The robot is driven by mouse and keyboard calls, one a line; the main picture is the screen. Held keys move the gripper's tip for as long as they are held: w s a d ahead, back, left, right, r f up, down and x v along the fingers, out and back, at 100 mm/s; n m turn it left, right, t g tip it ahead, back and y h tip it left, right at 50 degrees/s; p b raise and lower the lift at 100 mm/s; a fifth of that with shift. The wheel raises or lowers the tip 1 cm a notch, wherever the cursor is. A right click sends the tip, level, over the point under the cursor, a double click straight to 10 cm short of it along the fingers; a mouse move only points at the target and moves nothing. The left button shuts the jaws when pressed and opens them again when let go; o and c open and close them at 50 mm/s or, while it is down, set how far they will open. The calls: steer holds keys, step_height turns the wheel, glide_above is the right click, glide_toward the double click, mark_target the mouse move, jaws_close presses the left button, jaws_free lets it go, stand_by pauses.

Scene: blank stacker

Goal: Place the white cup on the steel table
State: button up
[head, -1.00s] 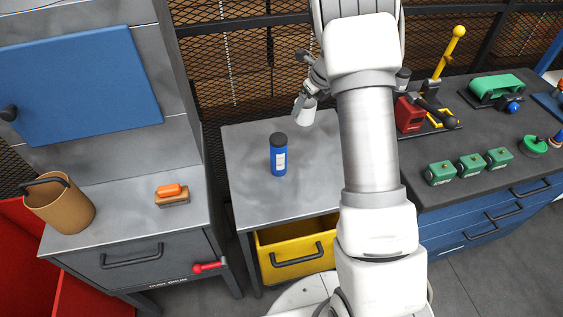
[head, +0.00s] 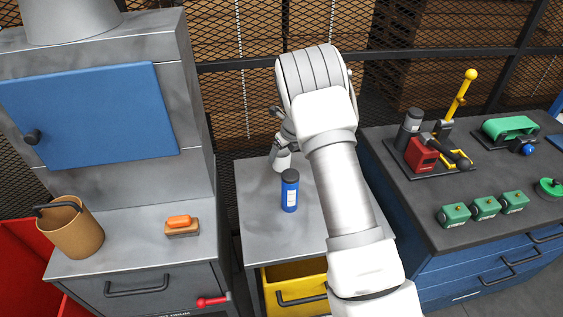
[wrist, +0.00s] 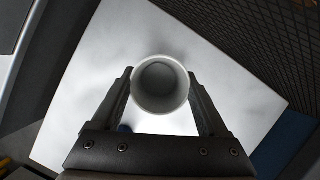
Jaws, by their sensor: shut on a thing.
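The white cup (head: 282,160) is at the back of the steel table (head: 258,222), behind a blue bottle. My gripper (head: 279,146) is shut on the cup. In the wrist view the cup (wrist: 160,84) shows from above, mouth toward the camera and empty, with the two fingers of my gripper (wrist: 162,98) on either side of it. The pale tabletop (wrist: 80,110) lies below it. I cannot tell whether the cup's base touches the table. My arm covers the right part of the table in the head view.
The blue bottle (head: 290,192) with a dark cap stands just in front of the cup. A yellow drawer (head: 290,286) is under the table. A grey cabinet (head: 135,245) stands left and a dark workbench (head: 420,215) right. A mesh wall (head: 245,100) rises behind.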

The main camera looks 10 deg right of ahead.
mark_target(281, 162)
steer(key=shift+f, duration=1.8)
steer(key=shift+f, duration=0.15)
steer(key=o, duration=1.3)
steer(key=shift+o, duration=0.2)
